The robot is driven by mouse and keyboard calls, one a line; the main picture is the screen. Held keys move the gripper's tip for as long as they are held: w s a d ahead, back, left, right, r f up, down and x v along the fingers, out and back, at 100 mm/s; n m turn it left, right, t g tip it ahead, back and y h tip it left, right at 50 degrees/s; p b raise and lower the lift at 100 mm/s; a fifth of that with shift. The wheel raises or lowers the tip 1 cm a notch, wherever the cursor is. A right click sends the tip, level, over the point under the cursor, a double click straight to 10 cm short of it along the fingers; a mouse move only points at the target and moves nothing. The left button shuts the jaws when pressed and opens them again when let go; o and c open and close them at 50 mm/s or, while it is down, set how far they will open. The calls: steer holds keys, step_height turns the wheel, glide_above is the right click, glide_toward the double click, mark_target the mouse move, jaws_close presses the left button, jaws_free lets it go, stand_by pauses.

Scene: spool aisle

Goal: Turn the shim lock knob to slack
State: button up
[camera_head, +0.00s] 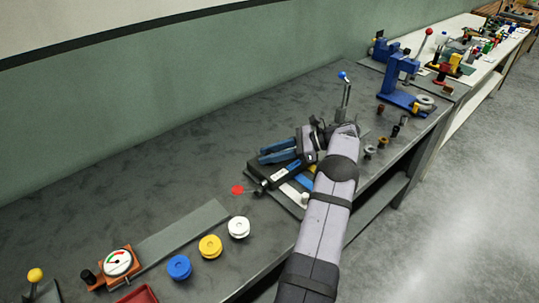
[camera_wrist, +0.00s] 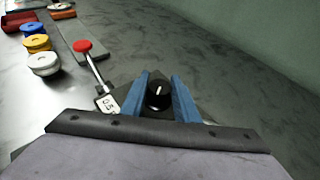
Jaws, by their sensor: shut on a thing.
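The shim lock knob (camera_wrist: 158,95) is a black round knob with a white pointer line, seen in the wrist view between my blue fingers. My gripper (camera_wrist: 160,88) is shut on it, with one finger on each side. The white line points roughly toward the top of the wrist view. In the head view my gripper (camera_head: 264,156) reaches over the dark shim device (camera_head: 283,190), and the knob is hidden there. A lever with a red ball (camera_head: 237,190) sticks out from the device, and a white label (camera_wrist: 107,104) lies beside the knob.
White (camera_head: 239,227), yellow (camera_head: 210,246) and blue (camera_head: 179,267) spools stand on the grey bench at the front left. A blue press (camera_head: 398,82) stands at the back right. The bench behind my gripper is bare up to the green wall.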

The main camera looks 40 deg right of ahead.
steer(key=shift+r+n+g+y, duration=0.1)
steer(key=shift+n+g+y, duration=0.2)
steer(key=shift+n+y, duration=0.1)
stand_by(0.5)
steer(key=o, duration=1.1)
steer(key=shift+c, duration=0.2)
step_height(320, 180, up, 10)
